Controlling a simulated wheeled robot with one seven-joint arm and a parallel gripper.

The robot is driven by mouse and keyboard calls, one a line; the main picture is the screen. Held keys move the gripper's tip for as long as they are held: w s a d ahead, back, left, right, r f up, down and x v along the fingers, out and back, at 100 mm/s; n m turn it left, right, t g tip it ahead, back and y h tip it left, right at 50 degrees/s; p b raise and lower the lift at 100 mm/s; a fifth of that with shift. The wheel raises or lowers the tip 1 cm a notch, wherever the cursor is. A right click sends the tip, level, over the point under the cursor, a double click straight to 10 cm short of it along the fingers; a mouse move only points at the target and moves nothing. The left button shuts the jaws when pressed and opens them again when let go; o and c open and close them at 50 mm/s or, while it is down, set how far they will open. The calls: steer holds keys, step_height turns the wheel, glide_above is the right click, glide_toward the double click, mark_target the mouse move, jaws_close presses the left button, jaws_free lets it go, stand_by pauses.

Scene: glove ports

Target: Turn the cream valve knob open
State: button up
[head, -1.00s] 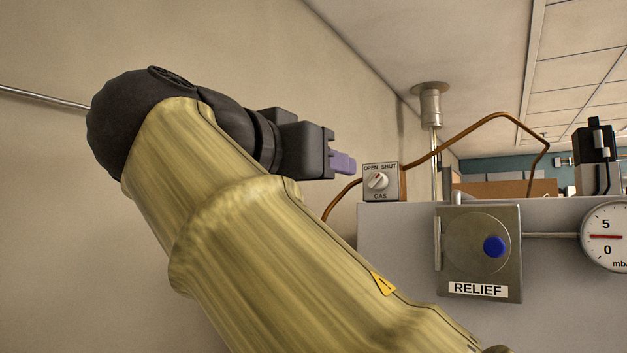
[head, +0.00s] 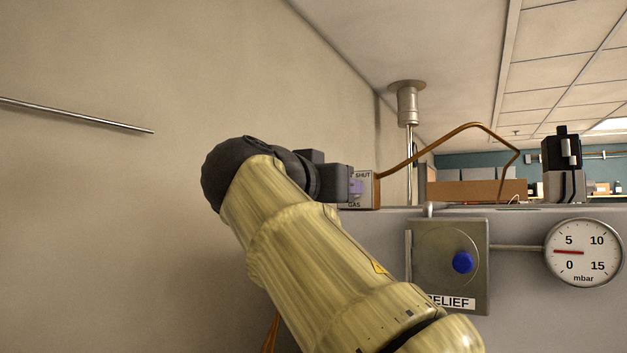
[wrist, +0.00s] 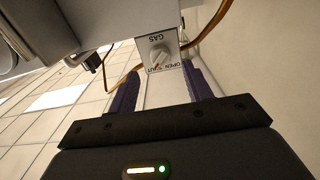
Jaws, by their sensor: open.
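The cream valve knob (wrist: 159,55) is on the face of a small white box (wrist: 143,78) lettered GAS, OPEN and SHUT, which appears upside down in the wrist view. A red mark shows on the knob's side toward the OPEN and SHUT lettering, seemingly nearer SHUT. My gripper (wrist: 162,74) is open, its two purple fingers apart on either side of the knob in the picture. The knob looks beyond the fingertips, with no clear contact. In the head view my gripper (head: 356,188) overlaps the white box (head: 375,190) and hides the knob.
A grey cabinet carries a RELIEF panel (head: 479,285) with a blue knob (head: 463,262), and a round mbar gauge (head: 583,252). A copper pipe (head: 440,138) rises from the box. A beige wall (head: 120,220) is to the left.

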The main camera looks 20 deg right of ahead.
steer(key=p+x, duration=0.1)
steer(key=x, duration=0.4)
steer(key=shift+s+p, duration=0.1)
steer(key=shift+p, duration=0.3)
steer(key=shift+w, duration=0.2)
steer(key=c, duration=1)
